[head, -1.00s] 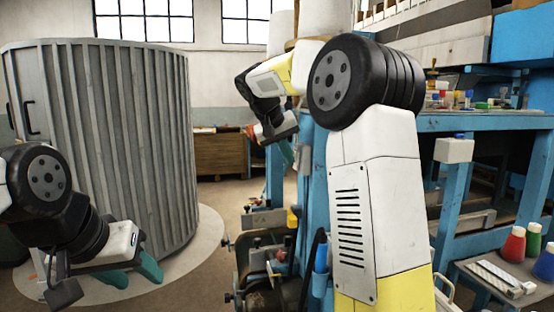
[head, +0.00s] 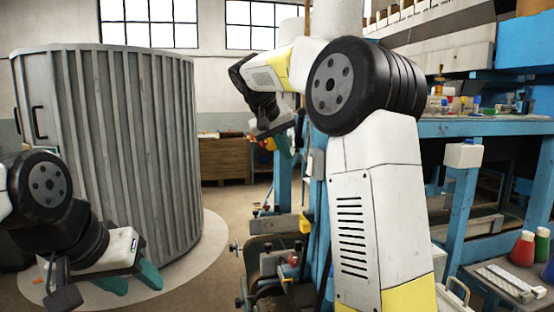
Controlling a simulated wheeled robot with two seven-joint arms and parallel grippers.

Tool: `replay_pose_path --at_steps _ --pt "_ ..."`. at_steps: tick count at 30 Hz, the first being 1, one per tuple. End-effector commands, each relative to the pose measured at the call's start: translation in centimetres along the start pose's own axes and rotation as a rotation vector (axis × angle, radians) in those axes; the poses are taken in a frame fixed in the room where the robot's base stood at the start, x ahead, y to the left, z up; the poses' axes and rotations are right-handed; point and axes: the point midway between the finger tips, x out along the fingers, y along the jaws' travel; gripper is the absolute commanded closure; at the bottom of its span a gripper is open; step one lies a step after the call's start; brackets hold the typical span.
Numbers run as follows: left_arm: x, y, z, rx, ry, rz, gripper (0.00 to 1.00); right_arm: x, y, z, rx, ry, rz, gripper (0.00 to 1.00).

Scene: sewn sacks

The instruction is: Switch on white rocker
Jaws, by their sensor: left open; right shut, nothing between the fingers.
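No white rocker can be made out for sure. A small pale box (head: 316,163) is fixed to a blue post right of my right gripper; no rocker shows on its face.
The large ribbed cylinder (head: 110,150) stands on a round pale base at the left. Blue machine frames (head: 464,215) fill the right, with a white box (head: 464,154) on one post. Bottles (head: 523,248) stand at lower right. Clear floor lies between cylinder and machine.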

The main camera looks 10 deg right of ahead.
Motion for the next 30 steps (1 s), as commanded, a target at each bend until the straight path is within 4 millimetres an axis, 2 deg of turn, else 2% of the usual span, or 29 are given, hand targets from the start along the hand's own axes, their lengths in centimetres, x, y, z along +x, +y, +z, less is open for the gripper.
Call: replay_pose_path --at_steps 6,12,20,30 --pt "0.0 0.0 0.0 0.0 0.0 0.0 0.53 -3.6 -0.1 -0.1 0.0 0.004 -0.002 1.0" --pt "0.0 0.0 0.0 0.0 0.0 0.0 0.53 -6.0 -0.1 0.0 0.0 0.002 -0.001 1.0" --pt "0.0 0.0 0.0 0.0 0.0 0.0 0.53 -6.6 -0.1 0.0 0.0 0.0 0.0 1.0" --pt "0.0 0.0 0.0 0.0 0.0 0.0 0.53 -5.9 -0.6 0.7 0.001 -0.003 0.002 1.0"
